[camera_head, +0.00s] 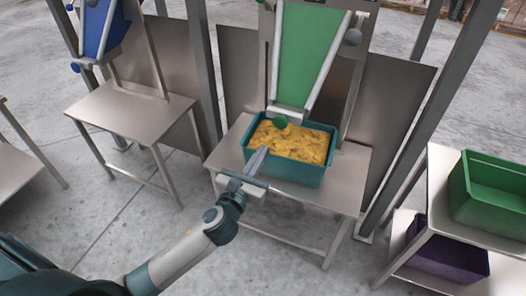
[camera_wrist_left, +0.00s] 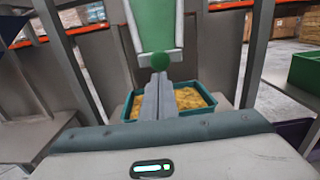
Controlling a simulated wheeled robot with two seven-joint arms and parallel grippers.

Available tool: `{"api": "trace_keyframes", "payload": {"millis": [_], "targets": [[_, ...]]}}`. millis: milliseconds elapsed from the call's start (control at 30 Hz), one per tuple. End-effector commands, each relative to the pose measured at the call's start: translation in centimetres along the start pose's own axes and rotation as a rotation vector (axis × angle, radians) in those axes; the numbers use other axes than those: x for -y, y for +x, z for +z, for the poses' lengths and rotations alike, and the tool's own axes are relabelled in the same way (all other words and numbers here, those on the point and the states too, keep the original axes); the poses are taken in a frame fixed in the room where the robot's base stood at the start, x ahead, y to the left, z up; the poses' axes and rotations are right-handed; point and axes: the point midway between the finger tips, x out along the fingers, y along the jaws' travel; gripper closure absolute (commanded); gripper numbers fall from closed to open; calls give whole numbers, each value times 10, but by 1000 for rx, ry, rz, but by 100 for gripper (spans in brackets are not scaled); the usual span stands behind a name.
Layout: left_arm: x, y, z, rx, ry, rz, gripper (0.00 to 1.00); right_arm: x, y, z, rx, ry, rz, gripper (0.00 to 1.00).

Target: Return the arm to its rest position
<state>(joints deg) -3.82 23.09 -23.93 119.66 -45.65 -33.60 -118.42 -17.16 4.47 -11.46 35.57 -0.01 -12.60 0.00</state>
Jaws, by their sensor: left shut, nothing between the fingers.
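My left gripper (camera_head: 258,160) reaches in from the lower left of the head view, its fingers closed together and empty. Its tips are near the left front side of a teal crate (camera_head: 293,176) filled with yellow-brown contents (camera_head: 290,142). I cannot tell whether the fingertips touch the crate. In the left wrist view the closed gripper fingers (camera_wrist_left: 158,98) point forward, in front of the crate (camera_wrist_left: 206,110), and hide part of it. My right gripper is not in view.
The crate stands on a metal table (camera_head: 340,190) under a green chute (camera_head: 305,60). An empty table (camera_head: 135,110) stands at the left, by a blue chute (camera_head: 100,25). A green crate (camera_head: 490,222) and a purple crate (camera_head: 445,262) are on shelves at the right. Posts stand between stations.

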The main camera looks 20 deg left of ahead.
Motion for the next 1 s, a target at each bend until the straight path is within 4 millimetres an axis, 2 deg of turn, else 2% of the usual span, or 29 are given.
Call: {"api": "trace_keyframes", "payload": {"millis": [433,567,667,767,867,1000], "targets": [[0,0,0,-1,-1,0,100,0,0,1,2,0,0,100],[-1,2,-12,-20,-27,3,100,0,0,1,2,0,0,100],[-4,3,-35,-60,-87,11,100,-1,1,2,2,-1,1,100],[-9,4,-73,-125,-187,28,100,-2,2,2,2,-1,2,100],[-15,1,-124,-211,-330,62,100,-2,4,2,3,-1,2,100],[-26,-14,-209,-343,-573,146,100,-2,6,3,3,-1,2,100]]}}
